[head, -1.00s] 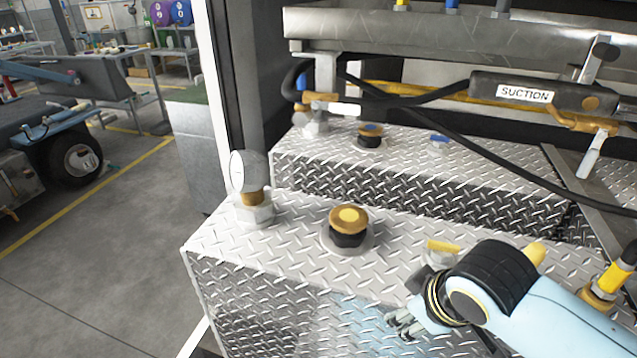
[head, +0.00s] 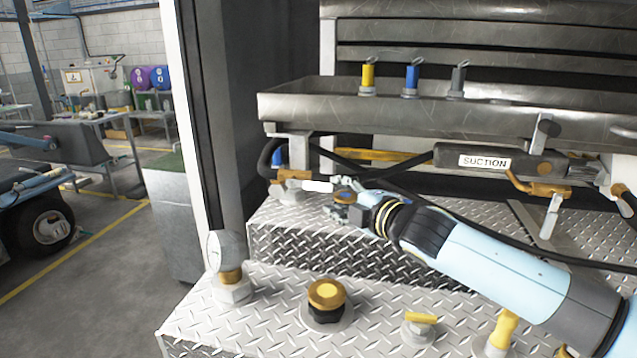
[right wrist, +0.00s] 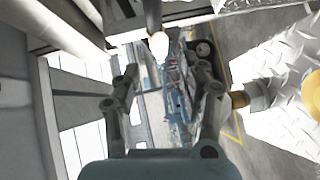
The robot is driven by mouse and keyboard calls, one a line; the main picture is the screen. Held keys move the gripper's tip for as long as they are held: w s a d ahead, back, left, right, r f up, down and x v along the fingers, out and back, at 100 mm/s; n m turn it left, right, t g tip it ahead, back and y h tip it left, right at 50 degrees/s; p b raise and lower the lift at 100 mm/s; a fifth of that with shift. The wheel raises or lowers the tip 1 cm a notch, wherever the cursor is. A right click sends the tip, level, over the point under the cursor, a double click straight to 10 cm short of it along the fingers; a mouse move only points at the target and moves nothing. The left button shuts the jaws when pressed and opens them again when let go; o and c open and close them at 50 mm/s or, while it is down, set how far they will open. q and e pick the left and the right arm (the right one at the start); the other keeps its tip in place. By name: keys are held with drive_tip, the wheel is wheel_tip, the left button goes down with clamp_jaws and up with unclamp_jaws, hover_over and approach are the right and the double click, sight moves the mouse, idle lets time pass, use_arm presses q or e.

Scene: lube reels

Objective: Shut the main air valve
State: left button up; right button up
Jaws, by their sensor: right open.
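A brass valve (head: 292,175) with a white-sleeved lever (head: 318,186) stands at the back left of the rear tread-plate box; I see no label naming it the main air valve. Its lever points right, roughly level. My right gripper (head: 343,207) is open and empty, close to the lever's right end. In the right wrist view the lever's white end (right wrist: 158,45) shows ahead of and between the open fingers (right wrist: 166,88). I cannot tell whether they touch. My left gripper is out of view.
Black hoses and a handle marked SUCTION (head: 485,162) lie to the right. A gauge (head: 226,252), a brass-topped cap (head: 326,295) and a yellow-handled valve (head: 420,320) stand on the front box.

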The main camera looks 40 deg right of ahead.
sight(322, 188)
drive_tip(key=w, duration=0.5)
drive_tip(key=w+f+b, duration=0.1)
drive_tip(key=w, duration=0.2)
drive_tip(key=shift+d+f, duration=0.1)
drive_tip(key=shift+d, duration=0.2)
clamp_jaws()
